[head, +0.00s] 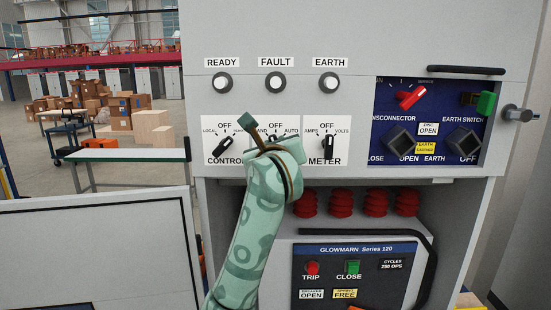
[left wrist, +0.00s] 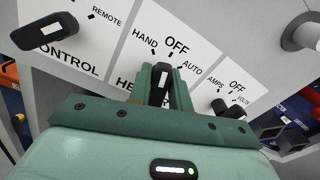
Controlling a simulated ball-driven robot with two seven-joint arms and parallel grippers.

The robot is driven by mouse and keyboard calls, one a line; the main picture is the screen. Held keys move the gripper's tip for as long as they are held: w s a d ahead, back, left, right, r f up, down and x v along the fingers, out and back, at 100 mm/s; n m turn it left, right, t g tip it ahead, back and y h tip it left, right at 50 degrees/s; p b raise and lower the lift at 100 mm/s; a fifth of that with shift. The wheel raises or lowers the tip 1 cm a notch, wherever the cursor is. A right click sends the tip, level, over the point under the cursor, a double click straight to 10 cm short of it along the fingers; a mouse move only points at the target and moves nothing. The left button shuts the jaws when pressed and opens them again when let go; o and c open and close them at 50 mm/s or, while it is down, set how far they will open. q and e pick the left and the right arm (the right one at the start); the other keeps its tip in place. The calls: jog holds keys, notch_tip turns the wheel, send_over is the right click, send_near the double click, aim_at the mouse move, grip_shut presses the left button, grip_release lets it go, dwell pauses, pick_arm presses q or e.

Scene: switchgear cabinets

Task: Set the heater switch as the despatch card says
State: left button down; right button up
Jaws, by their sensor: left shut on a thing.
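The heater switch is a black knob with a white mark (left wrist: 162,80), on a white plate labelled HAND, OFF and AUTO (left wrist: 177,46). My left gripper (left wrist: 160,88) is shut on this knob, with a green finger on each side. The white mark points roughly toward OFF, but the exact angle is hard to tell. In the head view my left gripper (head: 272,150) covers the knob and the lower part of the plate; OFF and AUTO (head: 291,131) show above. I see no despatch card in either view. My right gripper is not in view.
The control knob (head: 222,147) is on the left and the meter knob (head: 328,147) on the right, both close to my gripper. Three round lamps (head: 276,82) sit above. A blue disconnector panel (head: 428,120) is further right. Red insulators (head: 342,203) and a breaker (head: 354,270) are below.

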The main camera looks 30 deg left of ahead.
pick_arm(q)
jog(key=n+b, duration=0.1)
jog(key=b, duration=0.1)
jog(key=n+b, duration=0.2)
jog(key=shift+f, duration=0.3)
jog(key=shift+r+n+b, duration=0.15)
jog(key=shift+n+b, duration=1.05)
jog(key=shift+b, duration=0.1)
jog(key=shift+r, duration=0.1)
jog(key=c, duration=1.4)
grip_release()
jog(key=shift+a, duration=0.1)
jog(key=shift+o, duration=0.2)
jog(key=shift+s, duration=0.1)
jog(key=b+v, duration=0.3)
jog(key=v, duration=1.3)
jog(key=shift+s, duration=0.15)
